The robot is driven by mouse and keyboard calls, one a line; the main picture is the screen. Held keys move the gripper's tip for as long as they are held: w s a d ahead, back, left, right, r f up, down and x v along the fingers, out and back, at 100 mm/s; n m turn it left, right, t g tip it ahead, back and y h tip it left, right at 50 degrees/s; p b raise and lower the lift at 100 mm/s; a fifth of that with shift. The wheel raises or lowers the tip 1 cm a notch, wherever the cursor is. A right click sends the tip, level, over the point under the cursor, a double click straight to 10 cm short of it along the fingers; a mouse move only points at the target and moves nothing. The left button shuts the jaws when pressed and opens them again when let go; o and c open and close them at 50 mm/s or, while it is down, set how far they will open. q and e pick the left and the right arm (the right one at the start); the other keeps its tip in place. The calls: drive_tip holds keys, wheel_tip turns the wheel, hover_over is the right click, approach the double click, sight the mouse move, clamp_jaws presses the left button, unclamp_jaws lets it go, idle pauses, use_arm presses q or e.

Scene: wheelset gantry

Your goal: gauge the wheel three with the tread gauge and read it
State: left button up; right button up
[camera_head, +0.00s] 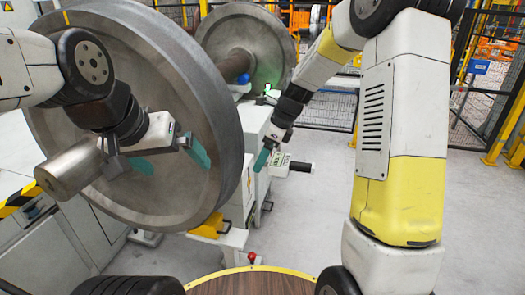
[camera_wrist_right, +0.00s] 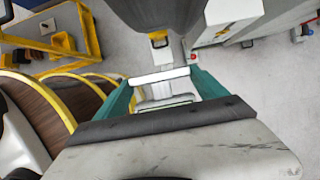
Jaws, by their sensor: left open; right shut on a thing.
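A large grey steel wheel (camera_head: 145,70) fills the left of the head view, with a bare axle stub (camera_head: 70,170) at its hub. A second wheel (camera_head: 255,45) stands behind it on the same axle; no wheel number is readable. My left gripper (camera_head: 170,160) is open and empty in front of the near wheel's face. My right gripper (camera_head: 263,159) is shut on the tread gauge (camera_head: 283,168), a pale device with a small green display and a black handle, right of the near wheel's rim. The gauge (camera_wrist_right: 165,88) shows between the teal fingers in the wrist view; contact with the wheel cannot be told.
A yellow chock-like block (camera_head: 210,226) sits under the near wheel on the gantry stand. A round wooden top with a yellow edge (camera_head: 250,283) is at the bottom. Yellow-framed mesh fencing (camera_head: 325,104) stands behind. Grey floor (camera_head: 315,225) is clear right of the stand.

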drive_tip(key=shift+w+a, duration=0.25)
drive_tip(key=shift+a, duration=0.55)
drive_tip(key=shift+w+a, duration=0.25)
drive_tip(key=shift+a, duration=0.5)
drive_tip(key=shift+w+a, duration=0.25)
drive_tip(key=shift+a, duration=0.55)
drive_tip(key=shift+w+a, duration=0.2)
drive_tip(key=shift+a, duration=0.55)
drive_tip(key=shift+w+a, duration=0.2)
drive_tip(key=shift+a, duration=0.5)
drive_tip(key=shift+d, duration=0.1)
drive_tip(key=shift+s+d, duration=0.4)
drive_tip(key=shift+d, duration=0.8)
drive_tip(key=shift+s+d, duration=0.35)
drive_tip(key=shift+d, duration=0.8)
drive_tip(key=shift+s+d, duration=0.4)
drive_tip(key=shift+d, duration=0.8)
drive_tip(key=shift+s+d, duration=0.2)
drive_tip(key=shift+d, duration=0.5)
